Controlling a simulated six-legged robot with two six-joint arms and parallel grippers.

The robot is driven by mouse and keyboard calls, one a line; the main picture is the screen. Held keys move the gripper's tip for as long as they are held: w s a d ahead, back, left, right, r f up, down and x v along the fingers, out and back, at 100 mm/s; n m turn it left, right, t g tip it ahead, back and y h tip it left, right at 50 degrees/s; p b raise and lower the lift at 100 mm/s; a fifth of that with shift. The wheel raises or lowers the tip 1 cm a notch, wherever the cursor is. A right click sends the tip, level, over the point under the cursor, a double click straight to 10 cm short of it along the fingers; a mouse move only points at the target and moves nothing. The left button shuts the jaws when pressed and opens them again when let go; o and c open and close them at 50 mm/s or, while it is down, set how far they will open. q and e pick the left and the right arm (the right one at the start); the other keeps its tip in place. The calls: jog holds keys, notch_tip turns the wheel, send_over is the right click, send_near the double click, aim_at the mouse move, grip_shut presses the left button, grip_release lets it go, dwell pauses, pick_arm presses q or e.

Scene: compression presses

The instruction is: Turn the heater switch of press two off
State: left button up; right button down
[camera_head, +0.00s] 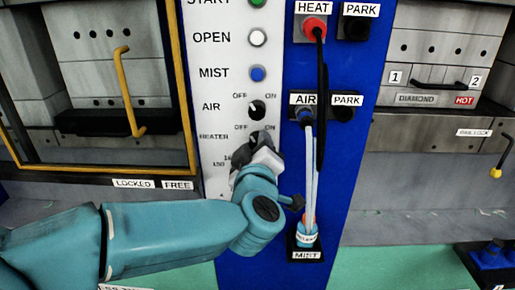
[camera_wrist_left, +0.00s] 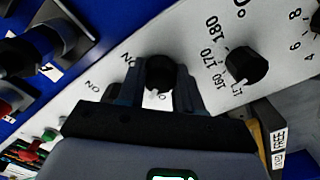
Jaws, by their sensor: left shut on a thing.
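The heater switch is a black round knob (camera_wrist_left: 159,73) with a white mark, on the white panel (camera_head: 226,60) beside the HEATER label. In the wrist view it sits between the two fingers of my left gripper (camera_wrist_left: 160,88), which is shut on it. In the head view the gripper (camera_head: 260,145) covers most of the switch, below its OFF and ON labels. The wrist view shows the switch's white mark pointing down toward the gripper body. I cannot tell surely which label it points to.
The AIR knob (camera_head: 257,109) is just above the gripper. A black temperature dial (camera_wrist_left: 246,65) lies close beside the fingers in the wrist view. Hoses (camera_head: 312,170) hang right of the gripper on the blue panel (camera_head: 350,150). A yellow-framed press door (camera_head: 184,80) stands left.

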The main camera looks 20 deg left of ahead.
pick_arm(q)
jog(key=o, duration=1)
jog(key=v, duration=1.6)
jog(key=shift+s+b, duration=0.15)
jog(key=shift+b, duration=0.25)
